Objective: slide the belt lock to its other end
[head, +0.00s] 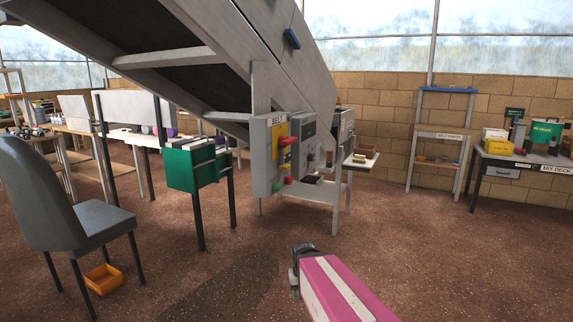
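A grey control box labelled BELT (262,165) hangs on the post under the sloping conveyor. On its face are a yellow plate (279,150), a red knob or handle (289,140), a green knob (276,187) and a small red knob (288,180). Which part is the belt lock is too small to tell, and no slot shows clearly. My gripper (296,284) is at the bottom centre, at the end of my pink arm, low in front of the box and well apart from it. Its fingers are too small and dark to read.
A green box stand (196,167) is left of the control box, and a chair (60,200) further left. A mix deck table (530,165) stands right. The floor ahead is clear.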

